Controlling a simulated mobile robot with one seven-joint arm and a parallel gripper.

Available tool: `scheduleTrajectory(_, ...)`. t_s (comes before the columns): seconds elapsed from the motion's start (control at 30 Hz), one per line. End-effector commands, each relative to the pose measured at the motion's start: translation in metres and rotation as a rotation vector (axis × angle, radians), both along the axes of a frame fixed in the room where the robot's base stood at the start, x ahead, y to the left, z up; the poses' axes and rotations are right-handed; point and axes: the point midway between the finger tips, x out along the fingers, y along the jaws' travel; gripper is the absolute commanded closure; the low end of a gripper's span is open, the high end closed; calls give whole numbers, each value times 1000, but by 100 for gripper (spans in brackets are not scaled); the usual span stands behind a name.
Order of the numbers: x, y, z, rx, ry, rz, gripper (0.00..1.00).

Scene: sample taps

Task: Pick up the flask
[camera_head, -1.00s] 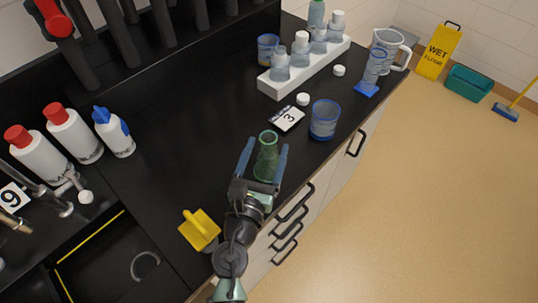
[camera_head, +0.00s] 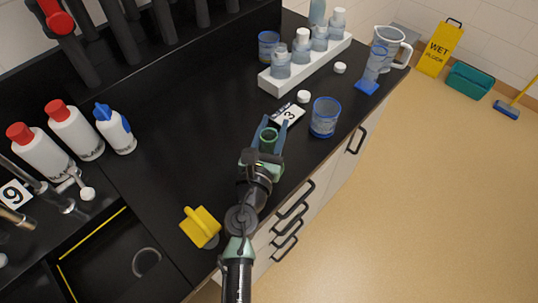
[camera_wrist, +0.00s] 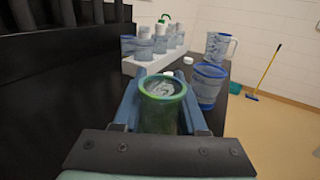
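The flask (camera_head: 269,138) is green and see-through with a round open mouth. It stands upright near the front edge of the black counter, and its lower part is hidden by my gripper in the head view. My gripper (camera_head: 273,136) has its two blue fingers on either side of the flask, close against it, and looks shut on it. In the wrist view, the flask (camera_wrist: 162,108) sits centred between the fingers in front of the dark palm bar. The gripper's fingers (camera_wrist: 162,112) leave little visible gap. I see no clear lift off the counter.
A card marked 3 (camera_head: 288,114) lies just beyond the flask, with a blue-rimmed beaker (camera_head: 324,118) to its right. A white rack (camera_head: 310,67) of bottles stands behind. A yellow object (camera_head: 201,227) sits at the front left, by the sink. The counter left of the flask is clear.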

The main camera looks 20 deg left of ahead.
Motion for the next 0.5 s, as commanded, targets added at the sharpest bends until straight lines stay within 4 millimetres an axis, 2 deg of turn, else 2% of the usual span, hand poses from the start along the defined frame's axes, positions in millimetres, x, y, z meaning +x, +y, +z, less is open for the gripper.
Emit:
scheduleTrajectory(0.03, 0, 0, 0, 0, 0, 0, 70)
scheduleTrajectory(0.2, 0, 0, 0, 0, 0, 0, 100)
scheduleTrajectory(0.5, 0, 0, 0, 0, 0, 0, 100)
